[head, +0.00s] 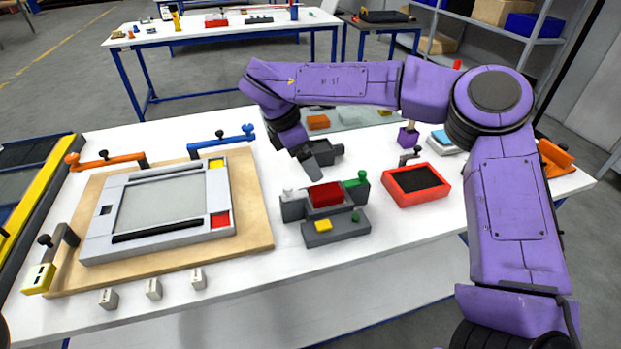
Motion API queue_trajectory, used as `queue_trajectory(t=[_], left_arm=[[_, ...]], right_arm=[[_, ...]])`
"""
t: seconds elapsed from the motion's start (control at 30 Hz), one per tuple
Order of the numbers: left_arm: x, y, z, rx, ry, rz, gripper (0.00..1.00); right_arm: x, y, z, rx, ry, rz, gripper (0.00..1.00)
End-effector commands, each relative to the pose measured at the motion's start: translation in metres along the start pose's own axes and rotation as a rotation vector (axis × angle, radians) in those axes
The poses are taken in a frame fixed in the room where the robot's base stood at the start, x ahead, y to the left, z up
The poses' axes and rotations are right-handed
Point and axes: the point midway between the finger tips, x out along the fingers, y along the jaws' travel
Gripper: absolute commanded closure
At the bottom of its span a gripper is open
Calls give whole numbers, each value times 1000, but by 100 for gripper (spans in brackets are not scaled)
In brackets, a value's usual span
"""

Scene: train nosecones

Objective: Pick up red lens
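A red block (325,195), which may be the red lens, sits in a dark grey fixture (350,227) at the middle of the white table. A flat red square (220,220) also shows at the lower right corner of a light grey frame (170,237), so I cannot tell for sure which is the lens. My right gripper (314,160) is just behind the fixture, above the table and apart from the red block. Its fingers are small and dark, and I cannot tell whether they are open. My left gripper is not in view.
The grey frame lies on a wooden board (255,205) with orange (105,160) and blue (222,142) clamps. A red tray (417,184) stands right of the fixture. Small grey blocks (153,289) line the front edge. An orange piece (318,122) lies behind my gripper.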

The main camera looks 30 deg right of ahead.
Motion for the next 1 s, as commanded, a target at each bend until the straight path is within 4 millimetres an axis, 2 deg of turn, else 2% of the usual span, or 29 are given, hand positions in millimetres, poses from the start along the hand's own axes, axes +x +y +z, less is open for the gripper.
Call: queue_trajectory(t=[0.13, 0.3, 0.47, 0.57, 0.7, 0.93, 0.97, 1.0], left_arm=[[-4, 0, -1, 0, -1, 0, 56], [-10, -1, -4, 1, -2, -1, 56], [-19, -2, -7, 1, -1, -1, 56], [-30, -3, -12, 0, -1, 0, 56], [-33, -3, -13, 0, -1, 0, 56], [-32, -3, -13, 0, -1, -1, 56], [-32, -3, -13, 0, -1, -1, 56], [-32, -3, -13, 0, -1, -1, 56]], right_arm=[[12, -2, 1, 3, 0, -5, 11], [43, -1, 1, 2, 0, -4, 11], [61, -3, 2, 1, -1, -6, 11], [79, -6, 2, 0, -1, -8, 11], [101, -5, 1, 2, 1, -4, 11], [106, -5, 0, 2, 1, -1, 11], [106, -5, 0, 2, 1, -1, 17], [106, -5, 0, 2, 1, -1, 30]])
